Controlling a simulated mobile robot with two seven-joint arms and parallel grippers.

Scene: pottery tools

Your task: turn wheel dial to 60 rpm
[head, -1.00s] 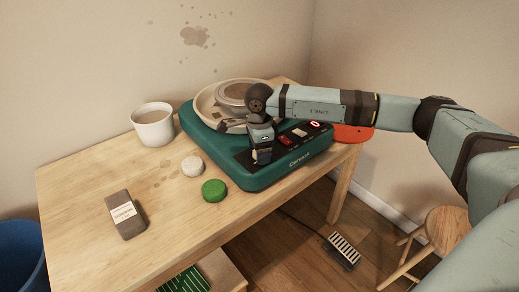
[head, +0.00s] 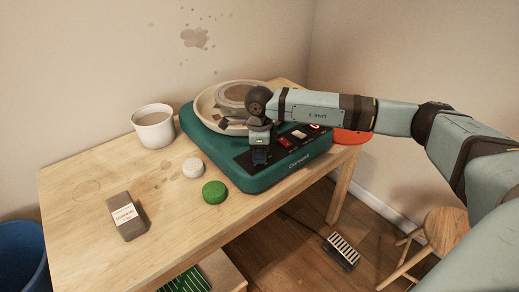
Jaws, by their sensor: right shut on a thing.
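The green pottery wheel (head: 235,169) stands at the back right of the wooden table, with a round wheel head inside a pale splash pan (head: 205,103). Its black front panel holds a red switch (head: 284,142), a pale switch (head: 299,134) and a small red display (head: 314,127), which seems to show 0 but is partly covered by my arm. My right gripper (head: 260,158) points down at the panel's left end and is shut on the dial, which it hides. My left gripper is not in view.
A pedal (head: 341,251) and stool (head: 440,232) stand on the floor.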

